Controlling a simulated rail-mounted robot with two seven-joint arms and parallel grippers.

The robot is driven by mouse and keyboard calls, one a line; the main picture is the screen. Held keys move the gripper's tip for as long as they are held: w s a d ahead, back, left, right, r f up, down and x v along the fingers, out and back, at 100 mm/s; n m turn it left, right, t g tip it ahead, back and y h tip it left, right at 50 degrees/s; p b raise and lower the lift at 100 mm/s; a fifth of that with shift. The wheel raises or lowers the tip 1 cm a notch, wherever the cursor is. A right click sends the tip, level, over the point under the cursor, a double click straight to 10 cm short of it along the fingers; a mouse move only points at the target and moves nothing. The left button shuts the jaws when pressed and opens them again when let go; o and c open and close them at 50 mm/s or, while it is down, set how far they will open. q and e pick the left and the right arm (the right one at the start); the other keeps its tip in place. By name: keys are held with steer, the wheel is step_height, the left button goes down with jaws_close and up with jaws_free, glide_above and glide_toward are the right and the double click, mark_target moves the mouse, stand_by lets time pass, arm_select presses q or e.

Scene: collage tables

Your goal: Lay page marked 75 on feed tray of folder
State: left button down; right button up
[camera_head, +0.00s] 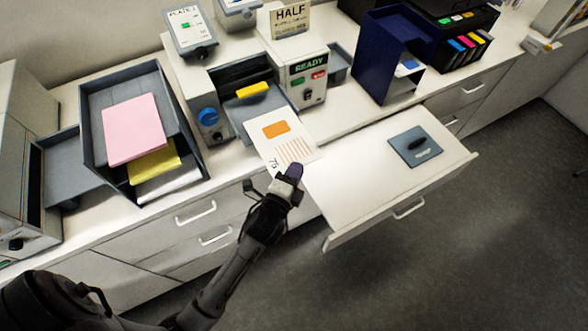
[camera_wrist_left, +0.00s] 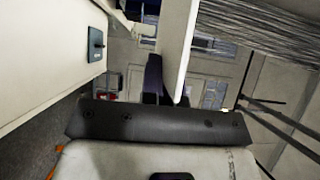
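The white page marked 75 (camera_head: 296,133), with an orange block and orange stripes, reaches over the front edge of the folder's feed tray (camera_head: 233,109). My left gripper (camera_head: 288,178) is shut on the page's near edge. In the left wrist view the page (camera_wrist_left: 178,40) stands almost edge-on between the fingers (camera_wrist_left: 166,92). The folder (camera_head: 300,70) is a white machine with a blue knob and a READY sign. A yellow piece (camera_head: 252,90) lies on the feed tray. I cannot tell whether the page touches the tray. My right gripper is not in view.
A dark tray stack (camera_head: 190,150) holding pink and yellow sheets stands left of the folder. An open drawer (camera_head: 345,190) with a grey-blue plate on its white top sticks out at the right. A navy holder (camera_head: 370,62) and a black printer (camera_head: 440,50) stand behind it.

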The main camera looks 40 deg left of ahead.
mark_target(276, 143)
arm_select(q)
steer(key=shift+w+a+f, duration=0.25)
steer(key=shift+w+a, duration=0.1)
steer(key=shift+a, duration=0.25)
steer(key=w+a+b, duration=0.1)
steer(key=a, duration=0.2)
steer(key=w+a+f+b, duration=0.1)
steer(key=w+a, duration=0.1)
steer(key=a, duration=0.1)
steer(key=w+a+b, duration=0.1)
steer(key=a, duration=0.2)
steer(key=shift+w+a+f, duration=0.2)
steer(key=shift+w+f, duration=0.15)
steer(key=shift+f, duration=0.3)
steer(key=c, duration=1.3)
jaws_free()
